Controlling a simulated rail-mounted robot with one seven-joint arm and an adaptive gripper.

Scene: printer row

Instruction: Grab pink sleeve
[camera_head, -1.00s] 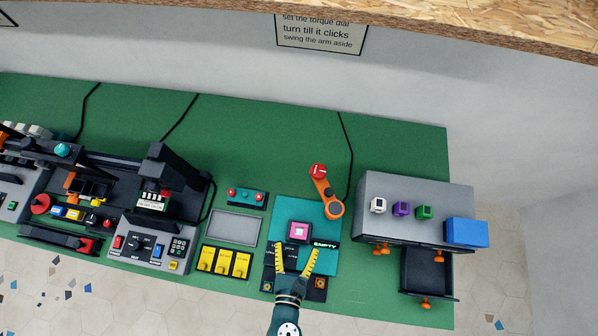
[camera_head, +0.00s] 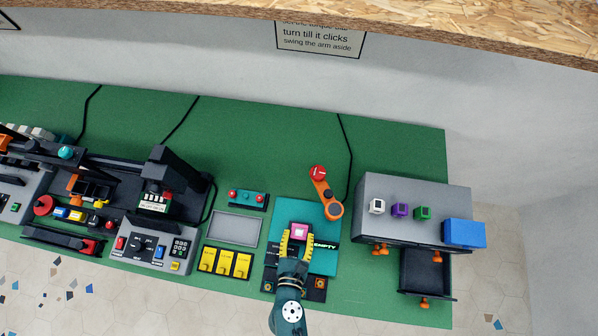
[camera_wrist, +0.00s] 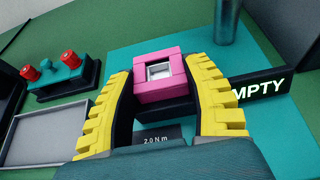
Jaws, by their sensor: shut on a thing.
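The pink sleeve (camera_head: 299,230) is a small square block with a grey hollow centre. It sits above the teal plate in the head view, and it also shows in the wrist view (camera_wrist: 148,91) on a dark base. My gripper (camera_head: 298,240) has yellow toothed fingers, one on each side of the sleeve. In the wrist view the fingers (camera_wrist: 160,82) close on its left and right sides. The gripper hides the sleeve's near lower part and much of the dark base.
An orange arm with a red knob (camera_head: 327,191) stands just behind the plate. A black "EMPTY" sign (camera_wrist: 262,89) is close on the right. A grey cabinet (camera_head: 450,200) with an open black drawer (camera_head: 427,275) stands right. A grey tray (camera_head: 233,227) and yellow switches (camera_head: 225,262) lie left.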

